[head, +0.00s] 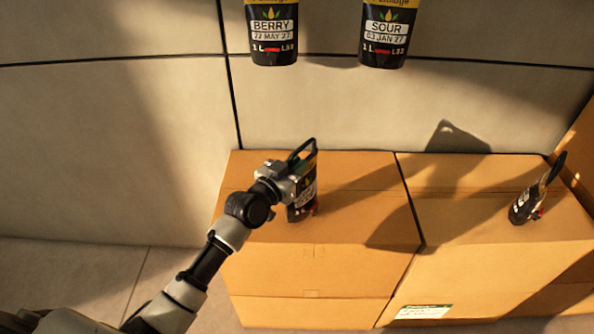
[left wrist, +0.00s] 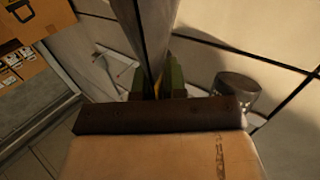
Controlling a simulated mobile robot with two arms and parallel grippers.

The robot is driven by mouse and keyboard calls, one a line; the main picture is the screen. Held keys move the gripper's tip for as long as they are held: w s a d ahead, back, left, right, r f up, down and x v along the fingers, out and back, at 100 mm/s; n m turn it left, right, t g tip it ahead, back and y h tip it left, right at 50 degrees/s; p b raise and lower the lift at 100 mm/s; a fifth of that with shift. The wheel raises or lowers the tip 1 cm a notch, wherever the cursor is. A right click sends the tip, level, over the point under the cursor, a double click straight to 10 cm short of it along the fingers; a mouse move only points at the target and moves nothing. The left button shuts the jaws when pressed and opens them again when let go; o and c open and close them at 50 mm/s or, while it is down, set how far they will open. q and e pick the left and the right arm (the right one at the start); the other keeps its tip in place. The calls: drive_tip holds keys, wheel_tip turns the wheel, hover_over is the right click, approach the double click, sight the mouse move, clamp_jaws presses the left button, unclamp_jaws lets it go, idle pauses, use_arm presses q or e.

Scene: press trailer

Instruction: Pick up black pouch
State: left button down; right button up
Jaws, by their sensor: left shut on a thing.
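My left gripper (head: 298,172) is over the left cardboard box in the head view and is shut on a black pouch (head: 303,197). The pouch has pale label print and a dark loop-like top edge, and the gripper hides part of it. I cannot tell whether its bottom touches the box. A second black pouch (head: 526,205), with a similar dark top, stands tilted on the right box. Two more black pouches, marked BERRY (head: 274,42) and SOUR (head: 384,45), are at the top of the view. My right gripper is not in view.
The left cardboard box (head: 365,225) and right cardboard box (head: 455,230) stand side by side against a pale panelled wall (head: 330,105). More cardboard is at the far right. The floor (head: 75,270) at left is clear. Boxes (left wrist: 25,60) show in the left wrist view.

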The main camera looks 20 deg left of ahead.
use_arm(q)
wheel_tip(320, 180, up, 2)
drive_tip(key=shift+r, duration=0.1)
drive_tip(key=shift+w+d+r, duration=0.1)
drive_tip(key=shift+d+r, duration=0.05)
drive_tip(key=shift+d, duration=0.05)
drive_tip(key=w+d+r, duration=0.2)
drive_tip(key=d+r, duration=0.4)
drive_tip(key=d, duration=0.5)
drive_tip(key=shift+w+r, duration=0.3)
drive_tip(key=shift+r, duration=0.05)
